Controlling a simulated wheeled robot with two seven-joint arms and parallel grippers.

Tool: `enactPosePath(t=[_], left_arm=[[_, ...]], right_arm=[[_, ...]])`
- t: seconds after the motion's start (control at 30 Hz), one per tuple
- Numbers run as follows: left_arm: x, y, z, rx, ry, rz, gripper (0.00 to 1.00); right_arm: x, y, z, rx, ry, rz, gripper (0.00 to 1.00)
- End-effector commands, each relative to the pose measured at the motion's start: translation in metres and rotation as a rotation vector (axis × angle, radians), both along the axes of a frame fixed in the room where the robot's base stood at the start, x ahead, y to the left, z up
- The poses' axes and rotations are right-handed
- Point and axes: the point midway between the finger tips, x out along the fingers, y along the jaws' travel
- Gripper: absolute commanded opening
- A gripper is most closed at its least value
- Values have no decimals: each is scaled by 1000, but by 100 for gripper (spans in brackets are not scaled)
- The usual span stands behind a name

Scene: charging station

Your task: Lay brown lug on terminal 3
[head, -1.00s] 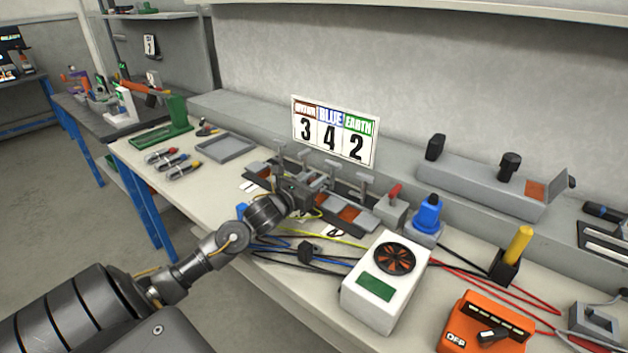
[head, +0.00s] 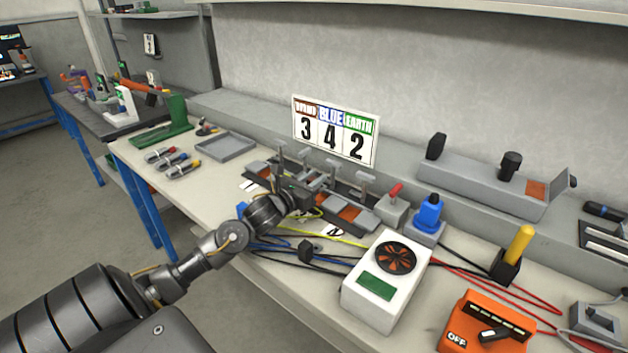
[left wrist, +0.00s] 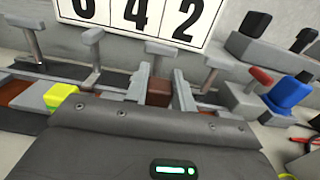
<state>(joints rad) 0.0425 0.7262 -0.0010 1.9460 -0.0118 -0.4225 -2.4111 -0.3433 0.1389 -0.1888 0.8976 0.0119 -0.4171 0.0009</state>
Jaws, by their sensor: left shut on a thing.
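My left gripper (head: 300,198) reaches over the terminal row. In the left wrist view its two fingers (left wrist: 160,88) are shut on the brown lug (left wrist: 158,90). The lug is in front of the third T-handled clamp (left wrist: 155,48) from the left, apparently terminal 3; I cannot tell whether it touches the terminal. A yellow-green lug (left wrist: 60,96) sits at the second terminal, left of the fingers. In the head view, my gripper hides part of the row, and a copper-coloured pad (head: 350,213) shows to its right. My right gripper is not in view.
The sign (head: 335,132) reads brown 3, blue 4, earth 2. Loose cables (head: 290,247) lie along the table's front. A white fan box (head: 385,285) and a blue-topped plug (head: 428,213) stand to the right. A grey tray (head: 226,147) lies at left.

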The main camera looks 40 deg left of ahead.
Motion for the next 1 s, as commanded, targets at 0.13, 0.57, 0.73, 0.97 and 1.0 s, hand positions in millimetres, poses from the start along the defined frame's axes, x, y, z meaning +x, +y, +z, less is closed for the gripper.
enactPosePath(t=[0.13, 0.57, 0.73, 0.97, 1.0], left_arm=[[0, 0, 0, 0, 0, 0, 3], [0, 0, 0, 0, 0, 0, 3], [0, 0, 0, 0, 0, 0, 3], [0, 0, -1, 2, 1, -1, 3], [0, 0, -1, 2, 1, 0, 3]], right_arm=[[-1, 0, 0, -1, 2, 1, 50], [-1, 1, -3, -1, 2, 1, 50], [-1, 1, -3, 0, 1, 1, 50], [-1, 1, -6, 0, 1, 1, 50], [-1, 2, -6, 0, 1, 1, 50]])
